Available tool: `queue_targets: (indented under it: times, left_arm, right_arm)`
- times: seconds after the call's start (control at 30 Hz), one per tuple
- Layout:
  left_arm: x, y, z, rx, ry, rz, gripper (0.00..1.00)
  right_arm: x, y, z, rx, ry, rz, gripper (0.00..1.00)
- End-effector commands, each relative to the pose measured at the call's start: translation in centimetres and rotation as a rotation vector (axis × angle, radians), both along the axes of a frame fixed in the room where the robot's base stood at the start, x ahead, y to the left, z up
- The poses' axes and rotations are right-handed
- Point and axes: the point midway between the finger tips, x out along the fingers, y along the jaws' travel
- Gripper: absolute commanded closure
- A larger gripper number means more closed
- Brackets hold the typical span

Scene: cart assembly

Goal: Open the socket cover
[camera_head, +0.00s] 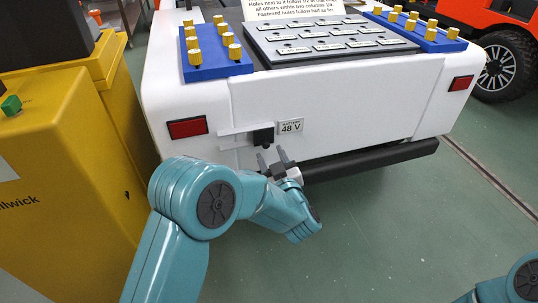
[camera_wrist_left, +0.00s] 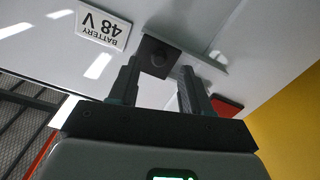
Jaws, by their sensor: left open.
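A small black square fitting with a round knob (camera_head: 263,137) sits on the white cart's rear face, left of the "BATTERY 48 V" label (camera_head: 290,126). In the left wrist view the same fitting (camera_wrist_left: 157,54) shows just beyond my fingertips. A thin pale strip (camera_head: 240,130) runs beside it; I cannot tell which part is the cover. My left gripper (camera_head: 272,159) is open and empty, just below the fitting and apparently apart from it. In the left wrist view my left gripper (camera_wrist_left: 160,74) has its fingers spread on either side below the knob. My right gripper is out of view.
The white cart (camera_head: 330,105) has a dark bumper (camera_head: 370,160) right of my gripper and a red light (camera_head: 187,127) to the left. A yellow machine (camera_head: 60,150) stands close on the left. The green floor (camera_head: 400,240) is clear in front.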

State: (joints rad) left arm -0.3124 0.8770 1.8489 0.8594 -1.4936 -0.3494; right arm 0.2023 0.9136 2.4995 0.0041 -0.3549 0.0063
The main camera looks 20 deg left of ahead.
Motion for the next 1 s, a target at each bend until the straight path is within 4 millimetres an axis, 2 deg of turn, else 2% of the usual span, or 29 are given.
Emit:
queue_targets:
  times: [0.1,0.23,0.53,0.57,0.6,0.7,1.0]
  left_arm:
    - [1.5,0.9,-0.2,-0.001,-0.001,0.002,0.52]
    - [2.3,1.4,-0.1,-0.001,0.000,0.001,0.52]
    - [2.6,1.5,0.0,0.000,0.000,-0.001,0.52]
    - [2.6,1.5,0.0,0.000,0.000,-0.001,0.58]
    - [2.6,1.5,0.0,0.000,0.000,-0.001,0.71]
    - [2.5,1.5,0.0,0.000,0.000,0.000,1.00]
    - [2.3,1.9,0.0,0.000,0.000,0.000,1.00]
  right_arm:
    - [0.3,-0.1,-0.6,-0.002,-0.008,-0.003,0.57]
    - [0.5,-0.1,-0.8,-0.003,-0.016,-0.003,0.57]
    - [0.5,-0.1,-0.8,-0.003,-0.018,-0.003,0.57]
    - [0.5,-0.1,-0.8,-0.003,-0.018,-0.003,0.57]
    - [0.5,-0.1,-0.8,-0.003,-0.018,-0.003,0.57]
    - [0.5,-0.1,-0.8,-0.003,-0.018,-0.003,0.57]
    - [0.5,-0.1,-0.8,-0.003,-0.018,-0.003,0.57]
